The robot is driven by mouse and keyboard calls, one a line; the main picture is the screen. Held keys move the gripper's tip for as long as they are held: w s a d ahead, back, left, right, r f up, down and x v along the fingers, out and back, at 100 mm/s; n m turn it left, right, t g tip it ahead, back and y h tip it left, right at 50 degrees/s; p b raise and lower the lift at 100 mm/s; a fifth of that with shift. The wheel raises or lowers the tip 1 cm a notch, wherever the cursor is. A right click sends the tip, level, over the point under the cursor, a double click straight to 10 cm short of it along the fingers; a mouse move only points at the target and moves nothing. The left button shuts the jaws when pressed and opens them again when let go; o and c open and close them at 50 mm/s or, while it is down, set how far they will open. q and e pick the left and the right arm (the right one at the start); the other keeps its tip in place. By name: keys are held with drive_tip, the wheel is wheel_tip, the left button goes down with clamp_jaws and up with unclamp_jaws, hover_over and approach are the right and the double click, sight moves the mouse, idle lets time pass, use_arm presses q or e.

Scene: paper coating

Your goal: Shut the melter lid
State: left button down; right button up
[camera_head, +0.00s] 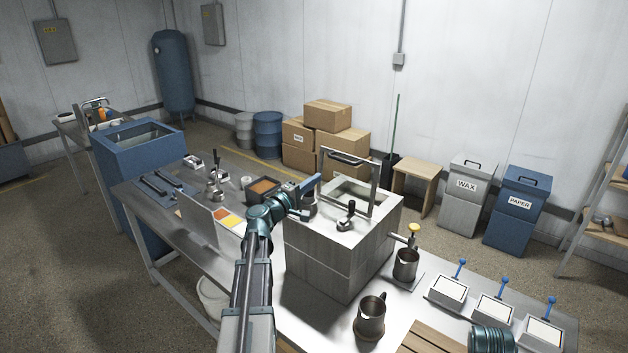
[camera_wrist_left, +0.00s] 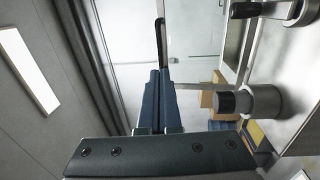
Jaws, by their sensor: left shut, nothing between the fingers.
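The melter (camera_head: 330,256) is a grey metal box on the bench. Its lid (camera_head: 375,190) stands raised, a metal frame around a clear pane with a dark handle (camera_head: 348,158) along its top edge. My left gripper (camera_head: 313,187) is shut and empty at the lid's left side, near its frame; whether it touches cannot be told. In the left wrist view the blue fingers (camera_wrist_left: 159,100) lie together, with a dark bar (camera_wrist_left: 160,40) beyond their tips, seemingly the handle. My right gripper is out of view; only a teal part of my right arm shows at the bottom right.
A dark-knobbed fitting (camera_head: 347,214) rises from the melter top in front of the opening. Metal jugs (camera_head: 371,314) (camera_head: 405,265) stand to the right, near blue-handled pads (camera_head: 452,289).

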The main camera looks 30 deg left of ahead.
sight(341, 161)
use_arm(q)
drive_tip(key=w+d+r, duration=0.1)
drive_tip(key=w, duration=0.9)
drive_tip(key=shift+w+p, duration=0.3)
drive_tip(key=shift+p, duration=0.15)
